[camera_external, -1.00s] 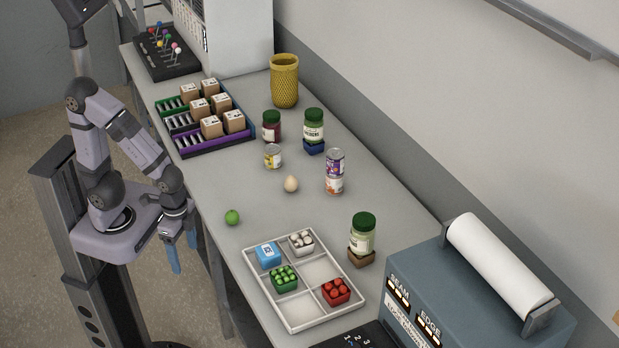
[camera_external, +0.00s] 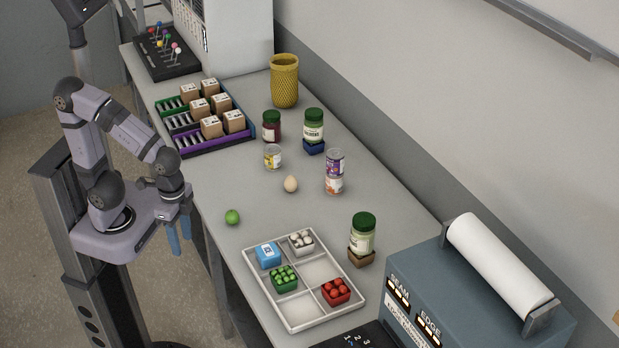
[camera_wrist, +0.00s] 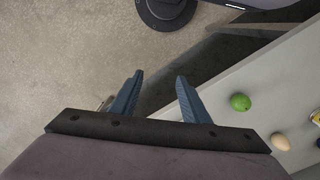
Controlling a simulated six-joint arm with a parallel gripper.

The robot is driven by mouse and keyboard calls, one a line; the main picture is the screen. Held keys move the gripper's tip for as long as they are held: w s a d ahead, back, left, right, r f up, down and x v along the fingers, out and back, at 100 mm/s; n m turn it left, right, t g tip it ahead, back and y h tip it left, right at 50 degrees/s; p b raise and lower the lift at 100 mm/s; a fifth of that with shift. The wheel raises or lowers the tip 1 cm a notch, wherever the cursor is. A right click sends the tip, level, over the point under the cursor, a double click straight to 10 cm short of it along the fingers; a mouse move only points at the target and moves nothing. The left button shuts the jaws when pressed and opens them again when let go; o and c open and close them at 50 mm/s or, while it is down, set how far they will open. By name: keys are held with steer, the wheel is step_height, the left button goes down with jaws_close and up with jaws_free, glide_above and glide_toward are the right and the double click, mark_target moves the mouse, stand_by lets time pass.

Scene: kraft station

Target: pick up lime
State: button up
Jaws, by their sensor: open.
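The lime (camera_external: 232,217) is a small green ball on the grey table, near its left edge in the external view. In the wrist view the lime (camera_wrist: 240,102) lies to the right of my fingers. My gripper (camera_external: 179,237) hangs off the table's left edge, fingers pointing down, to the left of the lime and apart from it. In the wrist view my gripper (camera_wrist: 158,88) shows two blue fingers spread apart with nothing between them.
An egg (camera_external: 290,184), a small can (camera_external: 273,157) and stacked cans (camera_external: 334,172) stand beyond the lime. A white divided tray (camera_external: 291,323) with small boxes lies nearer the camera. A jar (camera_external: 362,236) stands beside it. The table (camera_external: 215,185) is bare around the lime.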

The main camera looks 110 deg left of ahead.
steer(key=n, duration=0.1)
steer(key=n+t+h, duration=0.6)
steer(key=n+t, duration=0.6)
steer(key=n, duration=1.9)
glide_toward(232, 216)
steer(key=shift+w+d+f, duration=0.15)
steer(key=shift+w+f, duration=0.55)
steer(key=shift+f, duration=0.45)
steer(key=shift+p+x, duration=0.65)
steer(key=shift+x, duration=0.95)
steer(key=shift+a+p+x, duration=0.2)
steer(key=shift+p+x, duration=0.35)
steer(key=shift+x, duration=1.55)
steer(key=c, duration=0.8)
